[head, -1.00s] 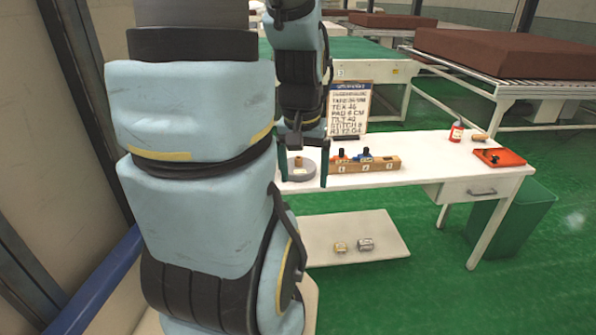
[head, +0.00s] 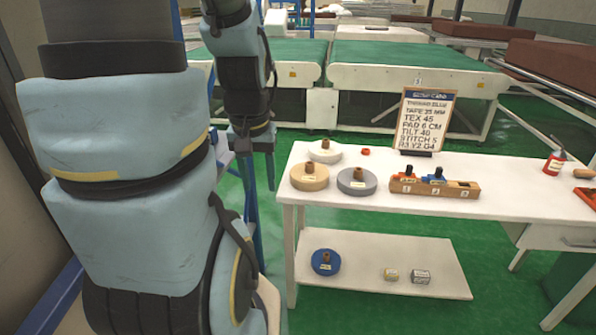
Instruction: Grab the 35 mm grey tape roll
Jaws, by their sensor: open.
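A grey tape roll (head: 357,181) with a brown core lies flat on the white table (head: 450,210), toward its left end. A small label shows on it, but I cannot read its width. A cream roll (head: 309,176) lies just left of it and a white roll (head: 325,151) lies behind. A blue roll (head: 326,262) sits on the lower shelf. My gripper (head: 257,188) is open and empty, pointing down beyond the table's left end, left of the grey roll and apart from it.
A small red ring (head: 365,152) lies at the back. Two small boxes are on the lower shelf (head: 440,262). Green-topped conveyors (head: 400,55) stand behind.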

